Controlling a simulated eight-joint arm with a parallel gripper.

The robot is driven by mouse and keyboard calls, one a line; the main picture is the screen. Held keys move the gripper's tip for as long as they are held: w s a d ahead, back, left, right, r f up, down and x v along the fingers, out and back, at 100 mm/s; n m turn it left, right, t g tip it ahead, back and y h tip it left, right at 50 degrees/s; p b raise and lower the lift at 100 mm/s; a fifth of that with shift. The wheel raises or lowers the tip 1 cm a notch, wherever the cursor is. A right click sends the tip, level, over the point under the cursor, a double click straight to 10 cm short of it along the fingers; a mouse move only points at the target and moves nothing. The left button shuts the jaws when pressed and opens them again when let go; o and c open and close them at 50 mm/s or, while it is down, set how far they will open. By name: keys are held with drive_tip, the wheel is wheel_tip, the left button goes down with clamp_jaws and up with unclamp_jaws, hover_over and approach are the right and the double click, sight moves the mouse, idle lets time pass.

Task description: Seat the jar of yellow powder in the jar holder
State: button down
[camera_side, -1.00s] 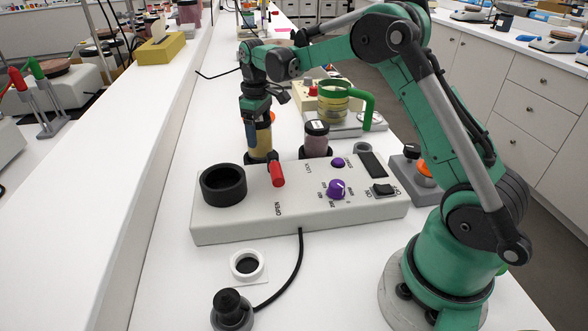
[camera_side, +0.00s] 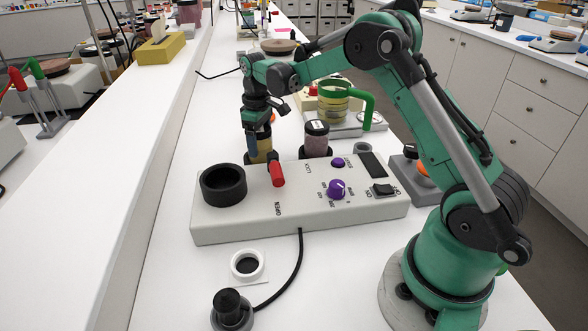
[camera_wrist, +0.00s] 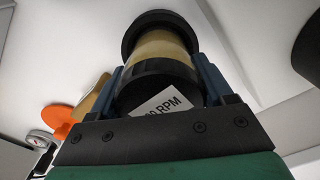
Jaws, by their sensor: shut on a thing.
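The jar of yellow powder (camera_side: 264,146) stands upright just behind the grey device, its lower part hidden by the device and the red-handled lever. My gripper (camera_side: 257,140) is shut on the jar from above. In the wrist view the jar shows yellow powder (camera_wrist: 162,46) between two dark ends, with my gripper's fingers (camera_wrist: 160,75) on either side. A black, empty, cup-like ring (camera_side: 223,185) on the device's left end looks like the jar holder; the jar is apart from it, behind and to the right.
The device (camera_side: 320,208) carries a red-handled lever (camera_side: 277,173) and purple knobs (camera_side: 338,189). A dark-lidded jar of pinkish powder (camera_side: 316,140) stands close to the right of the held jar. A green-handled vessel (camera_side: 335,101) is behind. The counter left of the device is clear.

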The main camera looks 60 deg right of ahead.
drive_tip(key=shift+f, duration=0.15)
unclamp_jaws()
drive_tip(key=shift+r, duration=2.85)
drive_tip(key=shift+a+r, duration=0.15)
drive_tip(key=shift+r, duration=0.05)
drive_tip(key=s+a+r+m+t, duration=0.1)
drive_tip(key=s+a+r+t, duration=0.2)
drive_tip(key=s+a+r, duration=0.3)
drive_tip(key=s+a+f+m+t, duration=0.1)
drive_tip(key=s+a+t, duration=0.1)
drive_tip(key=s, duration=0.3)
drive_tip(key=s+a+f+t, duration=0.1)
drive_tip(key=s+a+t, duration=0.1)
drive_tip(key=s+a, duration=0.1)
drive_tip(key=shift+s+a+f+m, duration=0.3)
drive_tip(key=shift+s+m, duration=0.1)
drive_tip(key=shift+s, duration=0.5)
